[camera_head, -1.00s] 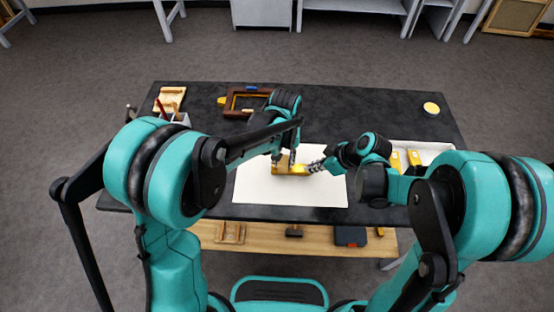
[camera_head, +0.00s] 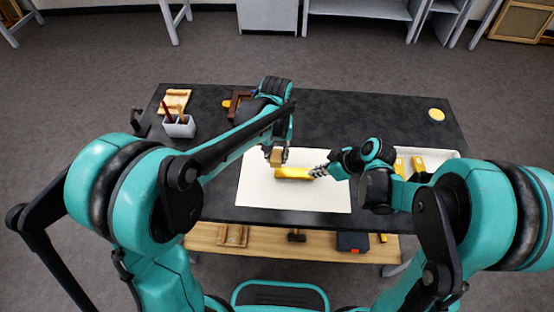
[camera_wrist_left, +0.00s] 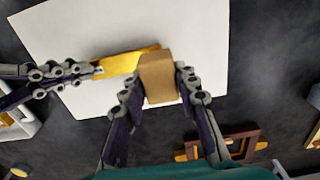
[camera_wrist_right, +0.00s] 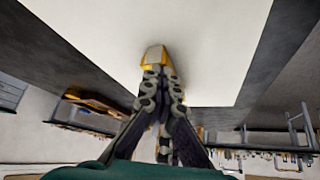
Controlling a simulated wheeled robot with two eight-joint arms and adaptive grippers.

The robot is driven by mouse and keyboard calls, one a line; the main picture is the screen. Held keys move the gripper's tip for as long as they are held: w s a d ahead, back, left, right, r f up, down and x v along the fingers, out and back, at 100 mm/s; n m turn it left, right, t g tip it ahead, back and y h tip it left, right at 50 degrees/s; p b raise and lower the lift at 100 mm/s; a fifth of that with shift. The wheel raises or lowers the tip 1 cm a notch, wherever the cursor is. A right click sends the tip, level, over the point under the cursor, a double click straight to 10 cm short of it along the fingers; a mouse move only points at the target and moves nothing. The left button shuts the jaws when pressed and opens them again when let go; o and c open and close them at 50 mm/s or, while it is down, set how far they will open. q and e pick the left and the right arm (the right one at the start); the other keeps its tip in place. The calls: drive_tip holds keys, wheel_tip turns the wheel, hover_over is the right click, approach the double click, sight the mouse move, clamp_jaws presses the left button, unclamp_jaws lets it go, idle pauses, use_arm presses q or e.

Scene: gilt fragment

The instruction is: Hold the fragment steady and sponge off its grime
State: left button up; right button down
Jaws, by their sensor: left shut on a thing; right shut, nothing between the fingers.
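The gilt fragment (camera_head: 293,174) is a gold bar lying on the white sheet; no dark grime can be made out on its visible face. It also shows in the left wrist view (camera_wrist_left: 122,61). My left gripper (camera_head: 277,157) is shut on a tan block-shaped sponge (camera_wrist_left: 158,78), held at the fragment's left end; in the head view it looks just above it. My right gripper (camera_head: 319,171) is shut with its fingertips against the fragment's right end, nothing between them. In the right wrist view the fragment's end (camera_wrist_right: 154,55) shows beyond those fingertips (camera_wrist_right: 157,73).
The white sheet (camera_head: 330,196) has free room in front. A dark brown frame (camera_wrist_left: 236,143) lies behind my left arm. A pen holder (camera_head: 179,127) stands at the left, a white tray (camera_head: 437,156) with yellow pieces at the right, and a round yellow-topped item (camera_head: 436,114) at the back right.

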use_arm(q)
drive_tip(key=shift+r, duration=1.7)
use_arm(e)
drive_tip(key=shift+r, duration=3)
drive_tip(key=shift+r, duration=0.1)
drive_tip(key=v, duration=1.1)
drive_tip(key=shift+d+r, duration=0.25)
drive_tip(key=shift+d, duration=0.05)
drive_tip(key=shift+s, duration=0.1)
